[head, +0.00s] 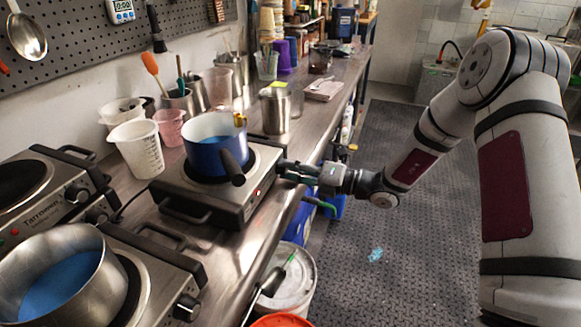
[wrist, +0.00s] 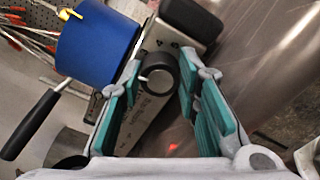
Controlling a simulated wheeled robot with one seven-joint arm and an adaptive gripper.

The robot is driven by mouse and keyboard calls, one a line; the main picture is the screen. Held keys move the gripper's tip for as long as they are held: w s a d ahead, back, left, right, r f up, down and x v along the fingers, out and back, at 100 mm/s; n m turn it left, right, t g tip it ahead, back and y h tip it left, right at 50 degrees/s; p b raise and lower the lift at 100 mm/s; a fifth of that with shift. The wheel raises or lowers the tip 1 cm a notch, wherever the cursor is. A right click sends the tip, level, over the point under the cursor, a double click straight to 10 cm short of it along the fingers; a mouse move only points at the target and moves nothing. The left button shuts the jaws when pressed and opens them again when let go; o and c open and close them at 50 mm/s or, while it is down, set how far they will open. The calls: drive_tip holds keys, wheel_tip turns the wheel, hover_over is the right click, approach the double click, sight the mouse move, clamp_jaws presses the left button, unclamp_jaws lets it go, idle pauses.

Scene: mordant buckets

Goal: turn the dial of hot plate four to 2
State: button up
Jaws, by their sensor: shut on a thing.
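My gripper (head: 287,170) reaches this front face from the aisle side. In the wrist view its teal fingers (wrist: 164,80) stand on either side of the dial and are shut on it. In the head view the dial is hidden by the gripper. The setting it points to cannot be read.
A steel pot (head: 62,276) is on a nearer hot plate. A white bucket (head: 290,278) stands below the bench.

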drive_tip(key=shift+f, duration=0.1)
drive_tip(key=o, duration=1.2)
drive_tip(key=shift+c, duration=0.2)
